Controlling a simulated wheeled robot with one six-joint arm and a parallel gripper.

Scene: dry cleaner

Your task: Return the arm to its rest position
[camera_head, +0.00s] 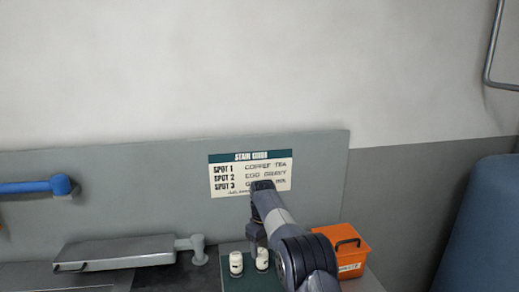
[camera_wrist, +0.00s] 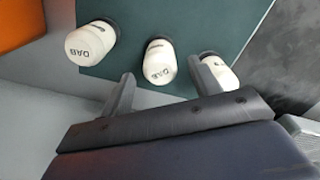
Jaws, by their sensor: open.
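My arm (camera_head: 293,242) rises from the bottom of the head view, bends in front of the stain guide sign and hangs down near the bottles. My gripper (camera_wrist: 162,72) is open in the wrist view, its two grey fingers spread apart. A white bottle marked DAB (camera_wrist: 160,66) shows between the fingertips; I cannot tell whether it is between them or beyond them. A second DAB bottle (camera_wrist: 90,44) is to the left, and a third white bottle (camera_wrist: 220,74) is partly hidden by the right finger. The head view shows two white bottles (camera_head: 236,263); my arm may hide the third.
The bottles stand on a dark green mat (camera_wrist: 225,25). An orange box (camera_head: 341,256) with a black handle stands right of my arm. The stain guide sign (camera_head: 225,160) is on the grey back panel. A grey hinged board (camera_head: 115,252) lies left; a blue handle (camera_head: 35,187) is above it.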

